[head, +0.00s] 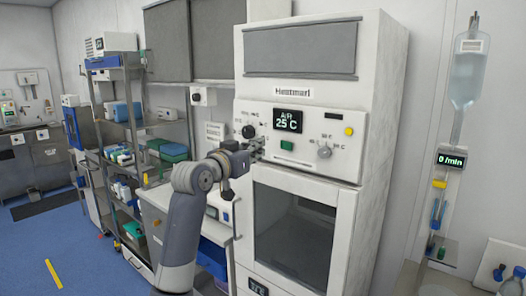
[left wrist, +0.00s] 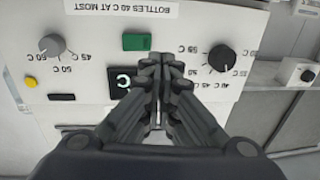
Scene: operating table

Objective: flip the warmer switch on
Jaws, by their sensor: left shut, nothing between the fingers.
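The warmer is a tall white cabinet (head: 385,75) with a control panel across its middle. A green rectangular switch (head: 287,145) sits below the display (head: 288,120), which reads 25 C. In the left wrist view the panel appears upside down, with the green switch (left wrist: 136,42) just left of the fingertips. My left gripper (head: 258,148) is shut and empty in front of the panel, between the green switch and the black knob (head: 248,131). In the left wrist view the gripper (left wrist: 158,60) partly covers the display (left wrist: 121,80). I cannot tell whether the fingertips touch the panel.
A grey knob (head: 324,152) and a yellow button (head: 348,131) sit on the panel's right. The glass door (head: 293,235) is below. Metal shelves (head: 125,120) with boxes stand left; an IV bag (head: 467,75) hangs right.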

